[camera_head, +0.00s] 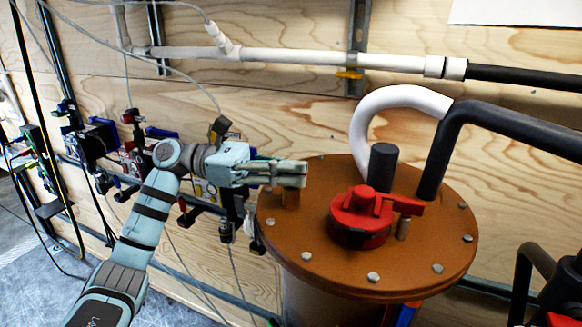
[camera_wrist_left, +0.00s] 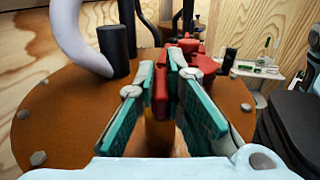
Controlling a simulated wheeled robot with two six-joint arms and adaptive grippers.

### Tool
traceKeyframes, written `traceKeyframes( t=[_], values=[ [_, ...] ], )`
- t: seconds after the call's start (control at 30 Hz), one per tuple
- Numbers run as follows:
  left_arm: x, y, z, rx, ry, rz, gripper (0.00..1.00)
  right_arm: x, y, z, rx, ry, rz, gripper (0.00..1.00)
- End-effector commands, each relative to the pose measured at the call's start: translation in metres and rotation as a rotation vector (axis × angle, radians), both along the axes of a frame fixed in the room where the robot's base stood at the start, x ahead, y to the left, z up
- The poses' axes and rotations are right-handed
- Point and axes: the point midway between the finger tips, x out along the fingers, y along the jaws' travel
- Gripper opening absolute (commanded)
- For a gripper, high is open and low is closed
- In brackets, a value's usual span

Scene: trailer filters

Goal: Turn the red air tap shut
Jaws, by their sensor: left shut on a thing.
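My left gripper (camera_head: 298,174) reaches in from the left over the left edge of a round brown lid (camera_head: 310,235). In the left wrist view its green-padded fingers (camera_wrist_left: 172,78) are closed on the red air tap's handle (camera_wrist_left: 160,92). The handle is an upright red piece between the pads, above a brass-coloured stem (camera_wrist_left: 158,132). In the head view the fingers hide the handle, and a short brownish stem (camera_head: 290,198) shows below them. My right gripper is not in view.
A larger red knob with a side lever (camera_head: 362,215) sits on the lid, beyond the fingers. A black stub (camera_head: 382,167), a white curved hose (camera_head: 372,112) and a black pipe (camera_head: 438,150) rise behind it. Bolts ring the lid. A wooden wall (camera_head: 290,105) stands behind.

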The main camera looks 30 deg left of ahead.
Motion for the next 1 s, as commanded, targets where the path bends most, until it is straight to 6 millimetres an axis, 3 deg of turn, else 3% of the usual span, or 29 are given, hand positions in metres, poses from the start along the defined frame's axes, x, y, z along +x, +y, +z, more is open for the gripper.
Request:
traceKeyframes(
  t=[0.2, 0.43, 0.5, 0.6, 0.87, 1.0],
  values=[
    [0.0, 0.0, 0.002, -0.003, -0.003, -0.142, 0.0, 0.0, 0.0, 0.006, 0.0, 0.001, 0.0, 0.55],
    [-0.001, -0.001, 0.001, -0.001, -0.003, -0.145, 0.0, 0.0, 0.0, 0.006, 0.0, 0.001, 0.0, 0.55],
    [-0.001, -0.001, 0.001, -0.001, -0.003, -0.145, 0.18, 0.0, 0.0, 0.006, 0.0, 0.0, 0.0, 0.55],
    [-0.001, -0.001, 0.001, -0.001, -0.003, -0.145, 0.3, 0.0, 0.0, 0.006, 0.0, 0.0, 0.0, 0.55],
    [-0.001, 0.0, 0.001, -0.001, -0.002, -0.144, 0.3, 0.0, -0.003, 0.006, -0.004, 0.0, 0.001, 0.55],
    [-0.002, 0.014, 0.001, 0.0, 0.001, -0.143, 0.3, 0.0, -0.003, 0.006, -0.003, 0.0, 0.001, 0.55]
  ],
)
